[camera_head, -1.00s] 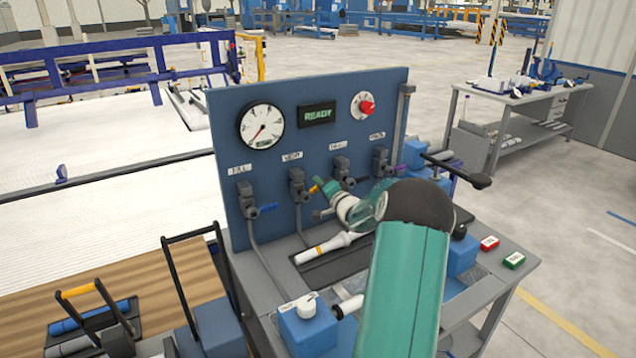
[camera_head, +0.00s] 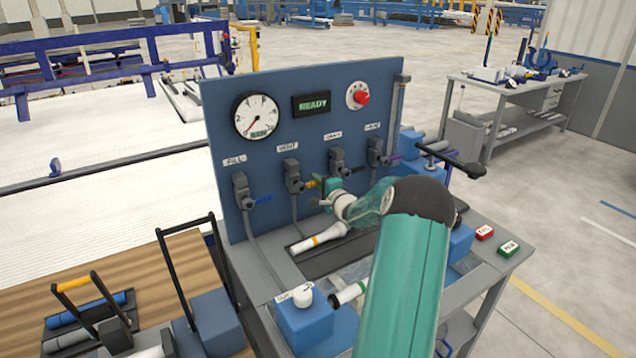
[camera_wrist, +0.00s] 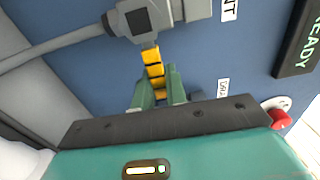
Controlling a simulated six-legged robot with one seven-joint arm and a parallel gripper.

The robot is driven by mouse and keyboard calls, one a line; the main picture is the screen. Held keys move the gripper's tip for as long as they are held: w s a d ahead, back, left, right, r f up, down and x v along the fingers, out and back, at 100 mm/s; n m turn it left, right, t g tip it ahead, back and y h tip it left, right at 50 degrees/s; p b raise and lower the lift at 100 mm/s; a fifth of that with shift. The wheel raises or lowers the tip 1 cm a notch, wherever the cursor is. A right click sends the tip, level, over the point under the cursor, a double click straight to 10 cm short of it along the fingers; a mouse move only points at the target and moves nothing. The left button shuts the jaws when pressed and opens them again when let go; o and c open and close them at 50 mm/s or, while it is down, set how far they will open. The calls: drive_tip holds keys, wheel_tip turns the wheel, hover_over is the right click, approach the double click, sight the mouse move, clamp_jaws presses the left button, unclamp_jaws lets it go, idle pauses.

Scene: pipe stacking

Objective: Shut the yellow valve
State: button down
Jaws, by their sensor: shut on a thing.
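The yellow valve's grey body (camera_head: 292,178) is mounted on the blue panel under the VENT label, second from the left. Its yellow handle (camera_head: 311,184) sticks out to the right of the body. In the wrist view the handle (camera_wrist: 152,60) runs from the grey body (camera_wrist: 140,18) down between my green fingers. My gripper (camera_wrist: 153,85) is shut on the handle's outer part. In the head view my gripper (camera_head: 324,190) meets the handle from the right, and my wrist hides part of the area behind it.
A blue-handled valve (camera_head: 242,191) is to the left. The DRAIN valve (camera_head: 339,162) and a purple-handled valve (camera_head: 377,153) are close on the right. The panel's display (camera_head: 313,104) reads READY. A white-tipped tool (camera_head: 320,238) lies on the bench below.

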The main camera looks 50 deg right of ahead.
drive_tip(key=shift+f, duration=0.1)
drive_tip(key=c, duration=1.4)
unclamp_jaws()
drive_tip(key=shift+c, duration=0.2)
drive_tip(key=shift+s, duration=0.1)
drive_tip(key=v, duration=1.3)
drive_tip(key=shift+s, duration=0.3)
drive_tip(key=shift+a, duration=0.1)
